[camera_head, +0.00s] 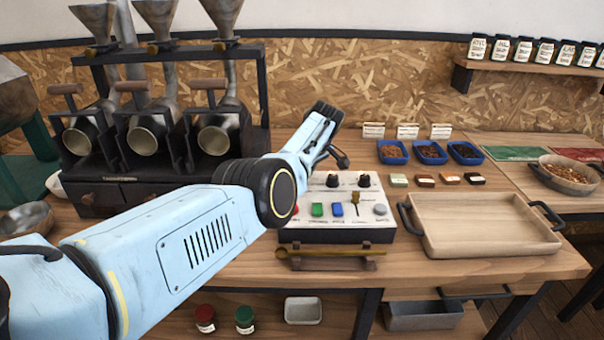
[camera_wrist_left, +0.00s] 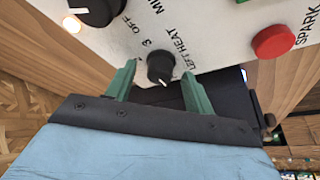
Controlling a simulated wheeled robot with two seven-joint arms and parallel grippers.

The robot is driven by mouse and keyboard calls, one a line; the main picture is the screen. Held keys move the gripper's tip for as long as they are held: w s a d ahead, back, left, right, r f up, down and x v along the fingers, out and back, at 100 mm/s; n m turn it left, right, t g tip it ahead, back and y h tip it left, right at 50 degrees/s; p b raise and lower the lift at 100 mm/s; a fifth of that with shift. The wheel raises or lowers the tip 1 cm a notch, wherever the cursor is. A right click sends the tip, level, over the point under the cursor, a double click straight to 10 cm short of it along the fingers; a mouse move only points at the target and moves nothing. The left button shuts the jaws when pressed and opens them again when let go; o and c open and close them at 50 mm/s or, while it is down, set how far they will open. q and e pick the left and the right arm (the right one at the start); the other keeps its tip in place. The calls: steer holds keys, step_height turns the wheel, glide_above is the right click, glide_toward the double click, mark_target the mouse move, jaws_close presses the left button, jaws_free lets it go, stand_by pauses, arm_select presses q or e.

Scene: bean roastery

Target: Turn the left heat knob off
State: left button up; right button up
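The control panel (camera_head: 318,232) is a white-topped box on the bench, with two black knobs at its back edge. The left heat knob (camera_wrist_left: 160,66) is black with a white pointer and has the words LEFT HEAT beside it; it seems to be the left one in the head view (camera_head: 332,180). In the wrist view its pointer is towards the lower right. My left gripper (camera_wrist_left: 160,74) is open, its green fingers on either side of this knob with gaps visible. My right gripper is not in view.
A second black knob (camera_wrist_left: 97,8), with OFF and MIN nearby, and a red SPARK button (camera_wrist_left: 273,42) are near. A wooden tray (camera_head: 484,222) stands right of the panel. A brass-coloured scoop (camera_head: 335,252) lies in front. The roaster drums (camera_head: 146,134) stand at left.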

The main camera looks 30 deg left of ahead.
arm_select(q)
steer(key=shift+d+r, duration=0.1)
steer(key=shift+r, duration=0.2)
steer(key=shift+p+v, duration=0.8)
steer(key=shift+v, duration=0.35)
steer(key=w+p+v, duration=0.1)
steer(key=p+v, duration=0.1)
steer(key=v, duration=0.8)
steer(key=shift+s+r, duration=0.2)
steer(key=shift+s, duration=0.35)
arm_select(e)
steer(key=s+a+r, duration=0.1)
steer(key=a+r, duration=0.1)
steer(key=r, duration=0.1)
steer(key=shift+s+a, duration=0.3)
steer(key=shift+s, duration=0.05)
arm_select(q)
steer(key=shift+d, duration=0.1)
